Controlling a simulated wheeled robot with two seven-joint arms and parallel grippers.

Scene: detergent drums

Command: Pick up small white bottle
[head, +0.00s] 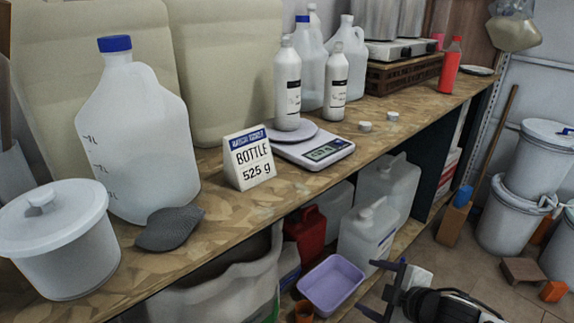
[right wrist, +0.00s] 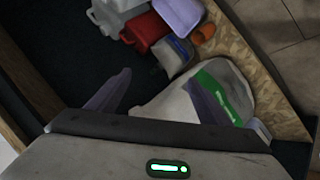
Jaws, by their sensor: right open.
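A small white bottle (head: 335,82) with a dark label stands upright on the wooden shelf, behind the scale. A taller white bottle (head: 287,85) stands on the round plate of the scale (head: 320,150), just left of it. My right gripper (head: 385,289) is open and empty. It is low at the bottom of the head view, below the shelf top and well apart from both bottles. Its two fingers also show in the right wrist view (right wrist: 157,97), above a white and green bag, with no bottle between them. My left gripper is not in view.
A sign (head: 249,159) reading "BOTTLE 525 g" stands left of the scale. Large clear jugs (head: 312,75) are behind the bottles; small white caps (head: 365,126) lie to the right. A red bottle (head: 450,66) stands farther right. The lower shelf holds a purple tub (head: 331,284) and canisters (head: 368,232).

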